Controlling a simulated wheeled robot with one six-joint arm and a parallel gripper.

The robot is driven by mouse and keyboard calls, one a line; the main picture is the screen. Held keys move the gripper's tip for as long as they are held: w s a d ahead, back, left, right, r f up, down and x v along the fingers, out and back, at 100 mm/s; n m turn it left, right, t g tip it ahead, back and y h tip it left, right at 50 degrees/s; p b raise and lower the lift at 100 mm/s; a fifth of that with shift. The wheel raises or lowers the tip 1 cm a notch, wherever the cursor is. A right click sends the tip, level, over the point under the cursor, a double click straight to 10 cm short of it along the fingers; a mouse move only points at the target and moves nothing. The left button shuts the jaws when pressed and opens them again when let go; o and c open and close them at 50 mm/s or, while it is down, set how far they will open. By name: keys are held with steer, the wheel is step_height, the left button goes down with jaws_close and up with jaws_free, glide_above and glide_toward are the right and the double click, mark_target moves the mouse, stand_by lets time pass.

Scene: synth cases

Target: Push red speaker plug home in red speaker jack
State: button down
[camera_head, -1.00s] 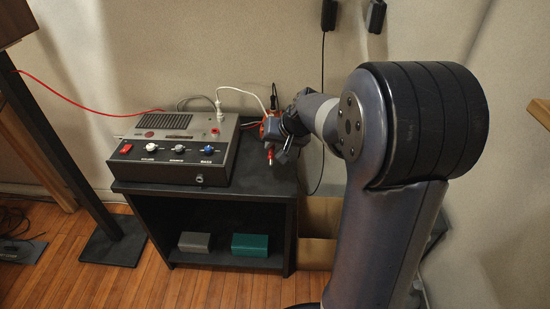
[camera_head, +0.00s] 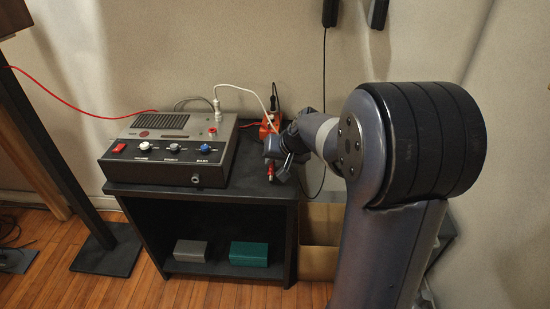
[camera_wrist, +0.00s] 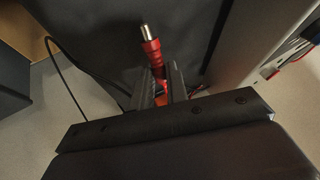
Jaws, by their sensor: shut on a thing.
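The red speaker plug (camera_wrist: 151,50) is gripped in the wrist view, its silver tip pointing away from the jaws. In the head view the plug (camera_head: 270,172) hangs below my gripper (camera_head: 280,158), over the right part of the cabinet top. My gripper (camera_wrist: 160,84) is shut on the plug's red body. The red jack (camera_head: 212,131) is a small red ring on the right side of the amplifier's top (camera_head: 200,125). The plug is apart from it, to its right. The jack does not show clearly in the wrist view.
A white plug (camera_head: 216,105) with a white cable stands in the amplifier just behind the red jack. An orange-red box (camera_head: 268,127) with a black plug sits at the cabinet's back right. Knobs and a red switch (camera_head: 119,148) line the amplifier's front. The black cabinet top (camera_head: 250,180) is bare at front right.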

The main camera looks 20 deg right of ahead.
steer(key=c, duration=1.3)
jaws_free()
steer(key=p+v, duration=0.3)
steer(key=v, duration=0.7)
steer(key=shift+s+d+r+p, duration=0.1)
steer(key=shift+s+r+p, duration=0.15)
steer(key=shift+p, duration=0.05)
